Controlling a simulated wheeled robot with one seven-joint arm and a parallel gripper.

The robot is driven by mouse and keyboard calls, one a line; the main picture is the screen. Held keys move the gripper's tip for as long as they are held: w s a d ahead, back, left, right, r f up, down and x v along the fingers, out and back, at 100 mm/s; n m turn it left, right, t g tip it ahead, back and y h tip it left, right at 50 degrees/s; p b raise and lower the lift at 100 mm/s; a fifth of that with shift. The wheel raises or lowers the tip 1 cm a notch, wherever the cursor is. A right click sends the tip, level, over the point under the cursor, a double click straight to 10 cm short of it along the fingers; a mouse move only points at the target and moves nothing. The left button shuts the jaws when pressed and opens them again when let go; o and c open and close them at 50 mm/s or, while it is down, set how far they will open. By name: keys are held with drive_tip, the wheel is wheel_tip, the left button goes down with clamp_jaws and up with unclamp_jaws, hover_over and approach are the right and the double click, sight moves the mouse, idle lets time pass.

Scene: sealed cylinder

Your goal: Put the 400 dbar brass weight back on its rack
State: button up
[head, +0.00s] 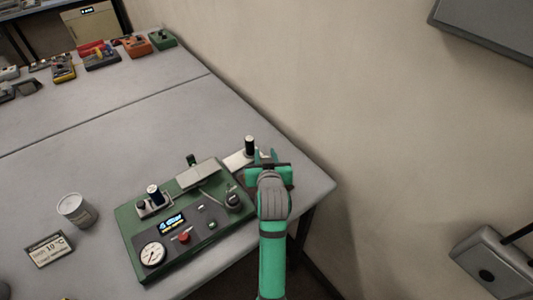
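My gripper (266,157), teal and grey, reaches in from the bottom to the right end of the table, beside a green instrument panel (215,234). Its own body hides what is between its fingers, so I cannot tell whether it is open or shut. Just beyond it a white plate (235,161) carries a dark upright cylinder with a pale top (250,147); whether this is the weight rack is unclear. I cannot make out a brass-coloured weight or its 400 dbar marking.
The panel holds a round gauge (152,254), a lit display (172,224) and a grey tilted plate (198,175). A pale can (77,210) and a label card reading 10 °C (49,250) stand left. The wall (380,130) is close at right. The table's middle is clear.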

drive_tip(key=v, duration=1)
drive_tip(key=shift+s, duration=0.25)
